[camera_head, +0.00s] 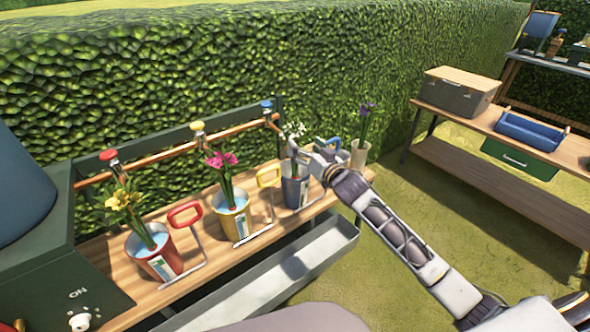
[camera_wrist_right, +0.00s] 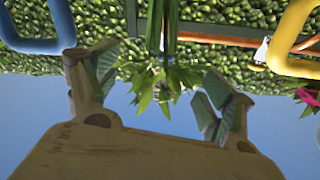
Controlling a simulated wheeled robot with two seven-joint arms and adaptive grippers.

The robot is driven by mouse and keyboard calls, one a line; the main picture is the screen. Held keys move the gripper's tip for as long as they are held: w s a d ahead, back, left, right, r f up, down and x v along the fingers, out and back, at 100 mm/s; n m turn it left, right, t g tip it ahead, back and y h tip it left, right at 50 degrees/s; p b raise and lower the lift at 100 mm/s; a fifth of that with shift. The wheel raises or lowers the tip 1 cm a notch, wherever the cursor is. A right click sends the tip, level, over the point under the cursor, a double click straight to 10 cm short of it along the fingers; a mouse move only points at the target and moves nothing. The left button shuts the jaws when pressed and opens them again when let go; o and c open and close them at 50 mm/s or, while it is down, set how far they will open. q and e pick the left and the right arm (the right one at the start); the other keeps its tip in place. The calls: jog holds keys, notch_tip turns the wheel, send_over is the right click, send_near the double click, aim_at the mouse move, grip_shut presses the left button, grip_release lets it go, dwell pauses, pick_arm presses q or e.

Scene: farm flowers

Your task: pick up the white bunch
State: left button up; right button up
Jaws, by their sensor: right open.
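The white bunch (camera_head: 293,131) stands upright in a dark blue bucket (camera_head: 294,190) on the wooden bench. My right gripper (camera_head: 308,158) is at this bunch, just above the bucket, and partly covers its stems. In the right wrist view, which looks upside down, my right gripper (camera_wrist_right: 157,78) is open. The green stems and leaves of the bunch (camera_wrist_right: 160,84) show between and beyond its two fingers. I cannot tell whether a finger touches the stems. My left gripper is not in view.
A pink bunch (camera_head: 222,160) in a yellow bucket (camera_head: 233,223) and a yellow bunch (camera_head: 124,198) in a red bucket (camera_head: 155,256) stand to the left. A purple bunch (camera_head: 366,110) is in a pale vase (camera_head: 359,156) at right. Taps and a pipe (camera_head: 160,156) run behind.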

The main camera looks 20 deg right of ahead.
aim_at(300, 142)
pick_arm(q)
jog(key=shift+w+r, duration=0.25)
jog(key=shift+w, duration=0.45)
pick_arm(e)
jog(key=shift+w, duration=0.15)
jog(key=shift+w+a, duration=0.1)
jog(key=shift+w+a+r, duration=0.1)
jog(key=shift+w+a, duration=0.05)
jog(key=shift+w, duration=0.45)
jog(key=shift+x, duration=1.8)
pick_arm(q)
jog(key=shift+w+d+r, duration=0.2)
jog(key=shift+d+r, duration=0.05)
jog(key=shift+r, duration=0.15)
